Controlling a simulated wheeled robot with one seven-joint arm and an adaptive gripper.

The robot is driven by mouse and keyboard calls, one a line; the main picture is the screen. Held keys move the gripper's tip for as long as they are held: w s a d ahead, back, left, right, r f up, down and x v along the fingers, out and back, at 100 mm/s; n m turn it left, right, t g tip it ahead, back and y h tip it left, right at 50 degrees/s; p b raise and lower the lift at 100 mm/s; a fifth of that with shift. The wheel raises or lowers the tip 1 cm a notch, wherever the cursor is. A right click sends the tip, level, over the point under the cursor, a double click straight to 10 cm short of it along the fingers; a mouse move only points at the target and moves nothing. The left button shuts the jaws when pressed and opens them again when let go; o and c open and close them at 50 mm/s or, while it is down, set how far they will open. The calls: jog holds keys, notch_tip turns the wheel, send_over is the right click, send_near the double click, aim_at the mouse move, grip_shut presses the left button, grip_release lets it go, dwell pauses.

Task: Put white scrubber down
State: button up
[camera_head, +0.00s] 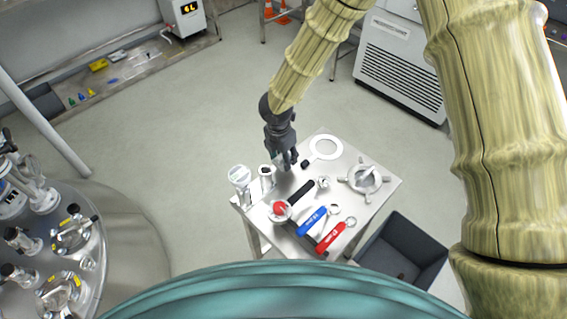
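My gripper (286,165) points down over the back left part of a small grey table (385,205). Its fingers are small and dark here, and I cannot tell whether they are closed on anything. A white cylinder with a dark top (266,173) stands just left of the fingers. A larger white and clear canister (240,177) stands upright at the table's left corner. Either could be the white scrubber; I cannot tell which. Both appear to stand on the table, apart from the fingers.
The table also holds a white ring (338,148), a grey handwheel (367,180), a red-knobbed tool (281,210), a blue tag (312,219) and a red tag (330,237). A dark bin (408,247) stands right of it. A round metal vessel (130,235) is left.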

aim_at(284, 172)
jog(key=shift+f+p, duration=0.35)
jog(key=shift+f, duration=1.75)
jog(key=shift+s+f, duration=0.2)
jog(key=shift+f, duration=0.25)
jog(key=shift+s+f+b, duration=0.15)
jog(key=shift+b, duration=0.2)
jog(key=o, duration=1.1)
jog(key=shift+f, duration=0.15)
jog(key=shift+o, duration=0.2)
jog(key=shift+f, duration=0.15)
jog(key=shift+w+r, duration=0.2)
jog(key=shift+r, duration=0.1)
